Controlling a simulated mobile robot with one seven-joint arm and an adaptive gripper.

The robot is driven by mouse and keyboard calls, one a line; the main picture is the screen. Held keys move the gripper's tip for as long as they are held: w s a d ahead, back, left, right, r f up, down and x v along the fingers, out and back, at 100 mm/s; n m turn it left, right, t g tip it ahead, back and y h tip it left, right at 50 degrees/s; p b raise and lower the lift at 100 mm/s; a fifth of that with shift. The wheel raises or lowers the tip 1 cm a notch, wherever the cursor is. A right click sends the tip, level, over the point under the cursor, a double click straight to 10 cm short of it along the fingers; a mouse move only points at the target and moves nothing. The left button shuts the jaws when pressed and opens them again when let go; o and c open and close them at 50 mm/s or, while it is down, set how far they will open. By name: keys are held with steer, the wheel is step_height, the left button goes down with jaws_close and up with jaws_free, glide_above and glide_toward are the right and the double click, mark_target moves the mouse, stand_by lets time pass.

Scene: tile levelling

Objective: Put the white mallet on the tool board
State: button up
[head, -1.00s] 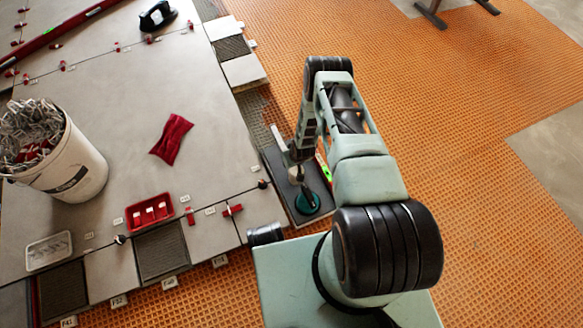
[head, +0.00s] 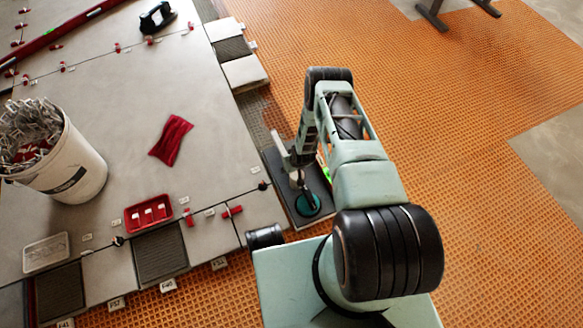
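The tool board (head: 275,172) is a dark grey panel lying beside the tiled floor's edge, partly under my arm. A teal round tool (head: 307,204) sits at its near end, and a bright green item (head: 326,173) shows at its right side. My gripper (head: 291,160) is low over the board, mostly hidden by my forearm and small in view. A pale, narrow piece (head: 278,143) shows at the gripper's left side. It may be the white mallet, but I cannot tell whether it is held or touches the board. The finger opening is not visible.
On the tiles left are a white bucket of clips (head: 75,165), a red tray (head: 148,213), a red cloth (head: 171,140) and a clear tray (head: 46,252). A black tool (head: 157,18) lies at the back. The orange matting (head: 430,120) right is clear.

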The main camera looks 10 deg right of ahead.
steer(key=p+v, duration=0.5)
steer(key=v, duration=0.7)
steer(key=shift+r, duration=0.2)
